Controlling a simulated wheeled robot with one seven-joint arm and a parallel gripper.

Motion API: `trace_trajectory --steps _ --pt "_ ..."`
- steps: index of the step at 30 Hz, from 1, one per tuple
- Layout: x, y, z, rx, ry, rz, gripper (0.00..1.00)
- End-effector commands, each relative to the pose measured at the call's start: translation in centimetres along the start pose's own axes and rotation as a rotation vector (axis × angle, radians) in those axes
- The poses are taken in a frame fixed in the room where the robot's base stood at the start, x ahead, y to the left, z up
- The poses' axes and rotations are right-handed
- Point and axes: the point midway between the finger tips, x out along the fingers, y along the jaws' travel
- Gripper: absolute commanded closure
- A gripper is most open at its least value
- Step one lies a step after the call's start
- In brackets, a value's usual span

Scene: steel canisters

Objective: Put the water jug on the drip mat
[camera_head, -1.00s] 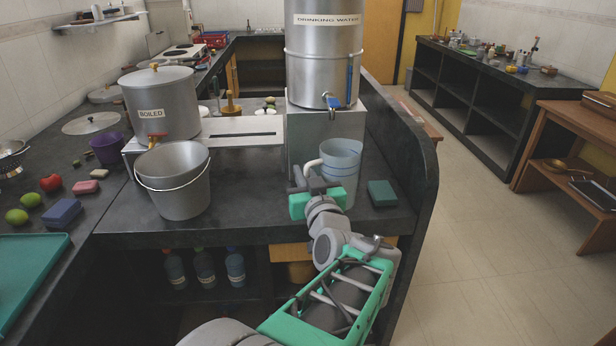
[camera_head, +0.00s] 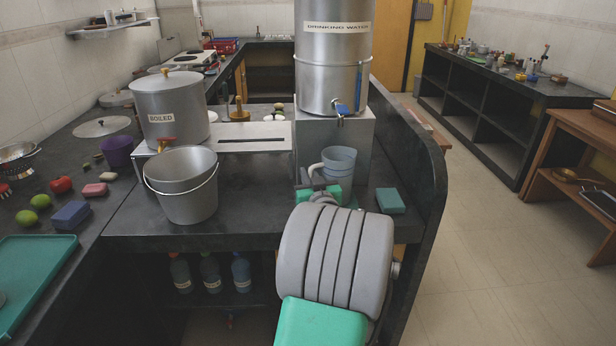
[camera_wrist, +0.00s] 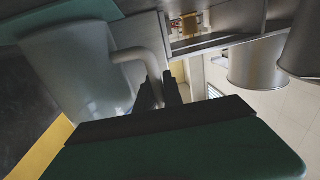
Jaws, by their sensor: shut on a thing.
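The water jug (camera_head: 341,160) is light blue and translucent, with a pale handle at its left. It is at the front of the steel tank's stand, below the tap. My gripper (camera_head: 316,186) is shut on the handle. In the wrist view the dark fingers (camera_wrist: 163,95) close around the handle (camera_wrist: 146,62), beside the jug's body (camera_wrist: 72,68). My arm hides the jug's base in the head view, so I cannot tell whether it touches the counter. A flat teal mat or tray (camera_head: 32,262) lies at the far left; I cannot tell whether it is the drip mat.
The DRINKING WATER tank (camera_head: 332,65) stands on its steel stand (camera_head: 358,150) behind the jug. A steel bucket (camera_head: 183,188) and the BOILED tank (camera_head: 170,104) are to the left. A teal block (camera_head: 390,201) lies right of the jug, near the raised counter edge (camera_head: 430,170).

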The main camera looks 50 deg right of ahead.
Motion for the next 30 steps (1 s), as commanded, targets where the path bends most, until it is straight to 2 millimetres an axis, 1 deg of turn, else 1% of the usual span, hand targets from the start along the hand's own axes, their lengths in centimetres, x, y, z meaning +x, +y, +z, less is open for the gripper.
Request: trace_trajectory --steps 1,6,11,12,20,26,30 --pt "0.24 0.01 0.0 -0.002 0.004 -0.001 1.0" --pt "0.22 -0.01 -0.11 -0.003 0.005 -0.001 1.0" --pt "0.22 -0.01 0.35 -0.003 0.005 -0.001 1.0" --pt "0.21 -0.01 0.38 -0.002 0.004 -0.001 0.88" --pt "0.2 -0.02 0.26 -0.002 0.003 -0.001 0.67" --pt "0.2 -0.02 0.25 -0.002 0.003 -0.001 0.67" --pt "0.05 0.02 -0.35 -0.002 0.003 -0.001 0.67"
